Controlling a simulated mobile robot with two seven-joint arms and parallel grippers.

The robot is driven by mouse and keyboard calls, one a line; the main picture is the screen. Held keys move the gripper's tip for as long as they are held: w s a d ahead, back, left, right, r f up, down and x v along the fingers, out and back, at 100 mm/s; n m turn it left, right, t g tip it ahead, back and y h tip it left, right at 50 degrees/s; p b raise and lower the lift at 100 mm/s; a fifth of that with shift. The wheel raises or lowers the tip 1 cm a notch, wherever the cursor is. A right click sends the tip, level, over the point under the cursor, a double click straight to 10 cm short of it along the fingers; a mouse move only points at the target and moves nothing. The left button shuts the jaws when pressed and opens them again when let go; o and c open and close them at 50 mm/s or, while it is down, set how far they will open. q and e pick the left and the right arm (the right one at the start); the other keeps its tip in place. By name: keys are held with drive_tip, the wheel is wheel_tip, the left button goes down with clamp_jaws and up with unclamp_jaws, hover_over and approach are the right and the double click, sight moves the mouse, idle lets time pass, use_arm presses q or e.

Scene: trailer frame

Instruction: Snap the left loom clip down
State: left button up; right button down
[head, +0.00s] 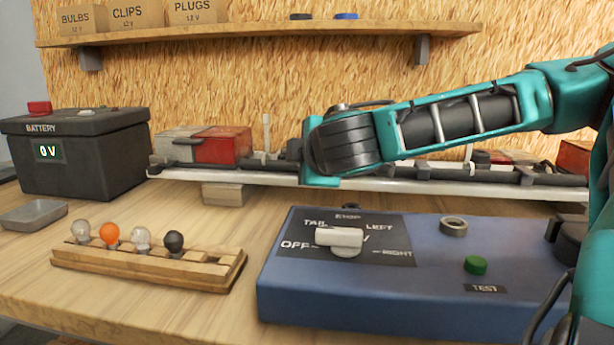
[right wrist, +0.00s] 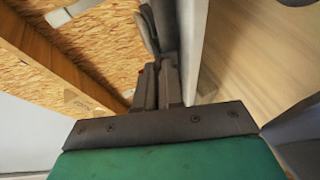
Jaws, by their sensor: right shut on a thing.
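The dark loom (head: 445,174) runs along the pale trailer beam (head: 400,186). A thin pale upright tab (head: 267,131), which looks like the left loom clip, stands near the red lamp at the beam's left part. My right gripper (head: 290,151) is just right of this tab, low at the beam and partly hidden by its own wrist. In the right wrist view its fingers (right wrist: 157,86) are close together beside the beam (right wrist: 193,45). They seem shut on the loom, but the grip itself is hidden. A grey rounded piece (right wrist: 147,28) stands beyond the fingertips. My left gripper is not in view.
A second upright tab (head: 468,153) stands further right. A battery (head: 80,150) reading 0 V is at left. A bulb rack (head: 150,265) and a blue test box (head: 380,295) stand in front of the beam. A shelf (head: 260,34) hangs above.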

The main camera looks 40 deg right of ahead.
drive_tip(key=shift+s+a+f+t+h+b, duration=0.15)
drive_tip(key=shift+f+t+h+b, duration=0.15)
drive_tip(key=shift+f+b, duration=0.35)
drive_tip(key=shift+r, duration=0.2)
drive_tip(key=c, duration=1.3)
unclamp_jaws()
drive_tip(key=shift+r, duration=0.1)
drive_tip(key=shift+o, duration=0.2)
